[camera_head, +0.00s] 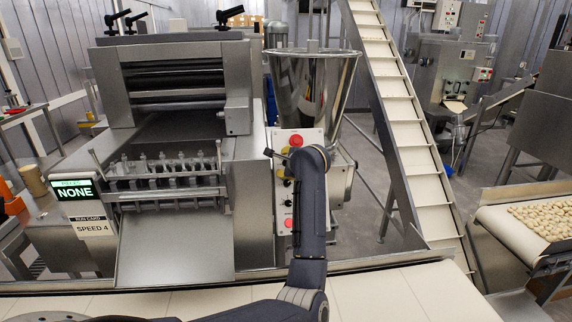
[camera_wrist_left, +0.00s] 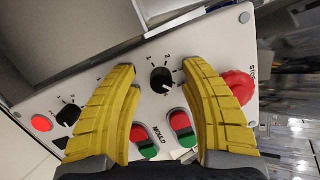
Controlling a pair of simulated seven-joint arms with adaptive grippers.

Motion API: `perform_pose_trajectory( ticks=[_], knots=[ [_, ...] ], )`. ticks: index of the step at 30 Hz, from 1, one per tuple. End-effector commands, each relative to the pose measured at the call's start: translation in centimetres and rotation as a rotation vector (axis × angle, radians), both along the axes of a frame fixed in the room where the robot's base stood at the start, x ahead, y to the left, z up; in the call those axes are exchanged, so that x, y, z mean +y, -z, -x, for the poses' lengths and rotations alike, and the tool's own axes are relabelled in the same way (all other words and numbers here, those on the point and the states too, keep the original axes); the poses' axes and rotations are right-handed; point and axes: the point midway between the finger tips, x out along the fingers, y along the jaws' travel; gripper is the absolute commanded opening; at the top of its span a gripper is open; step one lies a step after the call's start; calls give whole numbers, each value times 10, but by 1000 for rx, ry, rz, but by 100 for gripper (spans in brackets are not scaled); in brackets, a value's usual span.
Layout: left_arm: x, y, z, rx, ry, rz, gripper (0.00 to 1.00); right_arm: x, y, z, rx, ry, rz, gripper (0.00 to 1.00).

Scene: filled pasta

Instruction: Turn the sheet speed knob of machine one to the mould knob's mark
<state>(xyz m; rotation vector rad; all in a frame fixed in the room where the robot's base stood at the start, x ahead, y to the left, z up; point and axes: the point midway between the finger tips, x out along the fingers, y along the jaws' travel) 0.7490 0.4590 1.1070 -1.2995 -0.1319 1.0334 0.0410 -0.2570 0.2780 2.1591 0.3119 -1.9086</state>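The control panel (camera_head: 283,180) is on the machine's right side, partly hidden by my left arm in the head view. In the left wrist view, a black knob (camera_wrist_left: 161,80) with a numbered dial sits between the yellow fingers of my left gripper (camera_wrist_left: 157,68). The fingers are apart, with a gap on both sides of the knob. A second black knob (camera_wrist_left: 68,114) with a dial is at the left, beyond the left finger. A MOULD label (camera_wrist_left: 159,132) is near the red and green buttons. I cannot tell which knob is sheet speed. My right gripper is out of view.
A large red stop button (camera_wrist_left: 237,85) lies close to the right finger. A small red button (camera_wrist_left: 41,123) is at the panel's other end. A card (camera_head: 95,228) reads SPEED 4, below a display (camera_head: 75,191) reading NONE. A steel hopper (camera_head: 313,85) and inclined conveyor (camera_head: 392,100) stand behind.

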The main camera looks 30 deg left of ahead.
Motion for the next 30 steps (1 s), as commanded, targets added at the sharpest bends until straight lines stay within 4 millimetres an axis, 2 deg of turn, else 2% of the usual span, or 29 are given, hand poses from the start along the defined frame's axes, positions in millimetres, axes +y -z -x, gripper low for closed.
perform_pose_trajectory(
  ticks=[8, 21, 30],
  knots=[
    [-2, -2, 1, -2, 0, -1, 45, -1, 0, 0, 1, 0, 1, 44],
    [-39, -26, 31, -3, 1, 1, 45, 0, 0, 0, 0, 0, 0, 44],
    [-51, -34, 42, -1, 0, -1, 45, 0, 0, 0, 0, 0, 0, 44]
  ],
)
